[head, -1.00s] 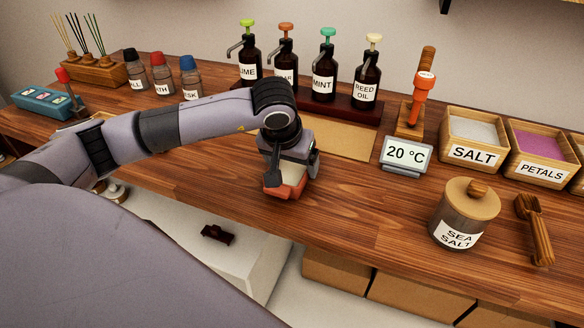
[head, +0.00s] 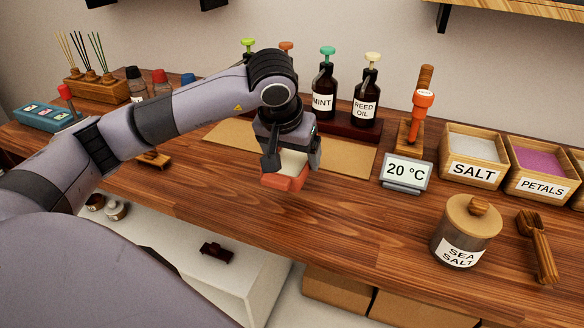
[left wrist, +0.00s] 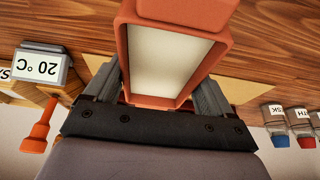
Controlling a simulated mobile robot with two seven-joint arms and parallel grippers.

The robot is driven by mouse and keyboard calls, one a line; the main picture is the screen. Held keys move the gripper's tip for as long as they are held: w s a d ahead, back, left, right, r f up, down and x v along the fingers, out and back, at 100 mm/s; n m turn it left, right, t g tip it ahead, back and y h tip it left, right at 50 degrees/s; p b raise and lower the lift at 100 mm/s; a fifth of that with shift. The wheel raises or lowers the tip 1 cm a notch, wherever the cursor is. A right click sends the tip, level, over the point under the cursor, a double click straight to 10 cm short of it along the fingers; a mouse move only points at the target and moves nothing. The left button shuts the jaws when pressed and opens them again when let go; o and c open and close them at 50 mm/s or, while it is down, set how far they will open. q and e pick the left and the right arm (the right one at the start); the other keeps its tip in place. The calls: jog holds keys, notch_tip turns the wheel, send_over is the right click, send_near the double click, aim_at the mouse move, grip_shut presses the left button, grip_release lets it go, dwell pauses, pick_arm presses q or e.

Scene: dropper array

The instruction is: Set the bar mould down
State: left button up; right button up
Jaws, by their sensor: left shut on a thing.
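The bar mould (head: 284,181) is a small orange-red block-shaped mould with a cream filling. My left gripper (head: 287,158) is shut on it, over the front middle of the counter. In the left wrist view the mould (left wrist: 222,45) sits between the two fingers of the gripper (left wrist: 155,95), with its pale filling (left wrist: 168,62) facing the camera. The mould looks level and near the counter top. I cannot tell whether it touches the wood. My right gripper is not in view.
A tan mat (head: 345,157) lies behind the mould. Dark pump bottles (head: 322,92) stand on a rack at the back. The temperature display (head: 406,171), the sea salt jar (head: 465,232) and the salt box (head: 473,158) are to the right. Wooden counter is clear around the mould.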

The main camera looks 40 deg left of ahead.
aim_at(292, 166)
pick_arm(q)
notch_tip(292, 166, up, 13)
jog(key=shift+r, duration=0.15)
dwell(0.6)
